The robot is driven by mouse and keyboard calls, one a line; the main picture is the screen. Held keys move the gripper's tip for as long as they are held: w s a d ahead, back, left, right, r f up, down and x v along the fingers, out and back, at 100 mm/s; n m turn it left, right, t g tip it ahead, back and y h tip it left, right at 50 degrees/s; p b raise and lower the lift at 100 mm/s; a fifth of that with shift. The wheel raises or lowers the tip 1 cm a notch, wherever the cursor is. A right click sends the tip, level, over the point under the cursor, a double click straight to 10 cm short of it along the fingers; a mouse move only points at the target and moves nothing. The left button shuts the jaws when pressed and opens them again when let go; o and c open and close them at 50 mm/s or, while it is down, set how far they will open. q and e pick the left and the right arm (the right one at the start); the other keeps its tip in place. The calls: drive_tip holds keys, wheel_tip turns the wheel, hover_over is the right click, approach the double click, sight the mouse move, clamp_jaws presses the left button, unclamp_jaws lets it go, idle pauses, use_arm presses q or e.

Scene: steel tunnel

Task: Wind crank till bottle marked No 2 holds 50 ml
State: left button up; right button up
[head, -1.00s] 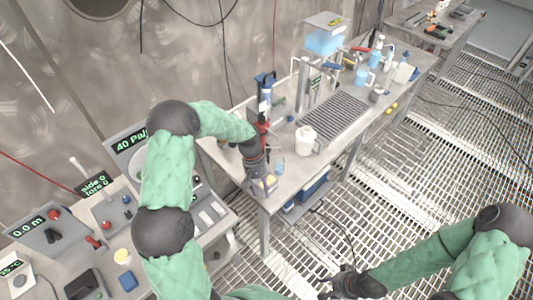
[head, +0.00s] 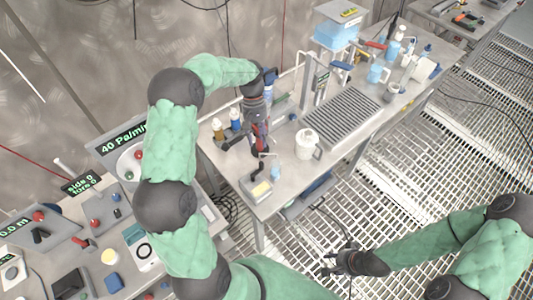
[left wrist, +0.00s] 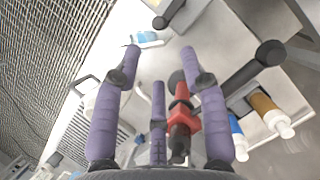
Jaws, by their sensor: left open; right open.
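My left gripper (head: 259,147) is open and points down over the near end of the steel bench. A small grey box with a yellow patch (head: 261,189) sits just below it. In the left wrist view the open fingers (left wrist: 160,72) have a red and black part (left wrist: 180,115) between and beyond them; I cannot tell if they touch it. A black bar with round ends (left wrist: 252,68) lies right of the fingers. A small bottle with blue liquid (head: 276,172) stands beside the box; I cannot read a number or level. My right gripper (head: 333,264) is open and empty over the grating.
Amber (head: 217,130) and blue (head: 235,120) bottles stand left of the left gripper. A white jug (head: 306,143) and slotted drain plate (head: 340,118) lie to the right. A control desk (head: 95,205) stands at the left.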

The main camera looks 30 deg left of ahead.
sight(261, 161)
use_arm(q)
drive_tip(key=x, duration=1)
drive_tip(key=shift+s+d+f+b, duration=0.1)
drive_tip(key=shift+s+f+b, duration=0.15)
drive_tip(key=shift+b, duration=0.15)
drive_tip(key=shift+r, duration=0.1)
clamp_jaws()
